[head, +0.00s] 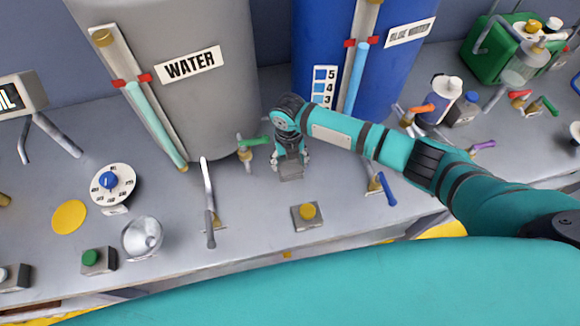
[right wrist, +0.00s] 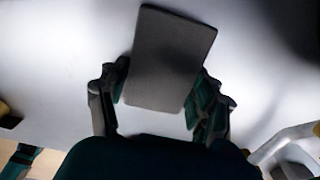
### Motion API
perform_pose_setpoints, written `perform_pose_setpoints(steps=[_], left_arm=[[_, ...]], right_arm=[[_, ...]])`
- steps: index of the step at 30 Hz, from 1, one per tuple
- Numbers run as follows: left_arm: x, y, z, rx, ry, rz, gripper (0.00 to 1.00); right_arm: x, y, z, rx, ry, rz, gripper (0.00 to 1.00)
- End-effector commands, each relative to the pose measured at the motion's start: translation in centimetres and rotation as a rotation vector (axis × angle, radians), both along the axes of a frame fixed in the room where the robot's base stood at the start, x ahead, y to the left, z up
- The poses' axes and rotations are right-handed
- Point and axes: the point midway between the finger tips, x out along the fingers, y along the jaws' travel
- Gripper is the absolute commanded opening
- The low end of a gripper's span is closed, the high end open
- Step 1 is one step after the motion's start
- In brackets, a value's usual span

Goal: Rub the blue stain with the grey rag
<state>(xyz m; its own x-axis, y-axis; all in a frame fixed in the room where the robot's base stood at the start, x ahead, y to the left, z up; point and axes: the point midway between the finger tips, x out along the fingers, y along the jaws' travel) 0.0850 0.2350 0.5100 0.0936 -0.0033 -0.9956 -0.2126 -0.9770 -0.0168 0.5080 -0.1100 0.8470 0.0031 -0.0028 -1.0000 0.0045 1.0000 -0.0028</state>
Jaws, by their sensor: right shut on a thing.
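My right gripper (head: 290,163) points down over the grey bench, in front of the gap between the grey and blue tanks. It is shut on the grey rag (head: 291,176), a small flat dark grey piece at its fingertips. In the right wrist view the rag (right wrist: 170,60) is a tilted rectangle between the two fingers (right wrist: 160,95). Whether the rag touches the bench I cannot tell. No blue stain shows in either view; the gripper and rag hide the bench under them. My left gripper is not in view.
The grey WATER tank (head: 205,110) and blue tank (head: 310,30) stand behind. A green-handled tap (head: 248,143) is just left of the gripper, a blue-handled valve (head: 386,188) to its right.

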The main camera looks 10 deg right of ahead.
Motion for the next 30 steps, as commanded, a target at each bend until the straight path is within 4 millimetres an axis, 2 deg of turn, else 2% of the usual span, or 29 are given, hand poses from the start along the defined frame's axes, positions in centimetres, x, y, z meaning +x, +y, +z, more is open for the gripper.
perform_pose_setpoints(steps=[3,9,21,26,30], left_arm=[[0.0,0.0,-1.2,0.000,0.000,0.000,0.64],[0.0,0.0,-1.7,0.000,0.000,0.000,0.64],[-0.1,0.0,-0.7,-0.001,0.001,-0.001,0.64],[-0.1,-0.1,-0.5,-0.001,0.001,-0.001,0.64],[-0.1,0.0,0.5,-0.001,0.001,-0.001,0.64]], right_arm=[[1.2,0.0,-0.3,0.000,-0.001,-0.001,0.38],[2.3,0.0,0.0,0.001,0.000,0.000,0.38],[2.2,-2.4,0.4,0.001,0.001,0.001,0.38],[2.0,-2.5,0.5,0.002,0.000,0.002,0.38],[1.1,-2.6,0.6,0.001,0.002,0.001,0.38]])
